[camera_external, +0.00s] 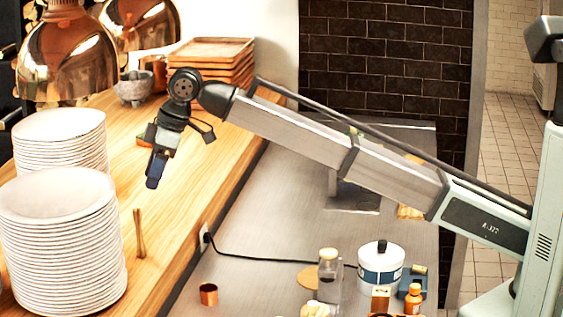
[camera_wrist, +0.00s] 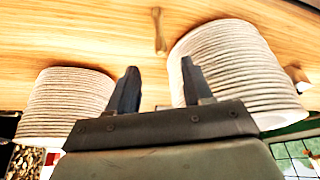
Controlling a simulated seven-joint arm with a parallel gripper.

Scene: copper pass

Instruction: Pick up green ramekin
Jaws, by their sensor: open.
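I cannot clearly make out a green ramekin in either view. A small green and orange item (camera_external: 146,139) lies on the wooden counter behind my gripper in the external view, too small to identify. My gripper (camera_external: 154,172) hangs over the wooden counter, right of the plate stacks. In the wrist view my gripper (camera_wrist: 158,85) has its two dark fingers apart, with nothing held between them. Bare wood and parts of the plate stacks show beyond the fingers.
Two tall plate stacks (camera_external: 60,245) (camera_external: 60,142) stand at left. A grey bowl (camera_external: 134,88), wooden trays (camera_external: 212,58) and copper lamps (camera_external: 68,58) are behind. The lower steel counter holds a copper cup (camera_external: 208,294), white pot (camera_external: 381,266) and bottles.

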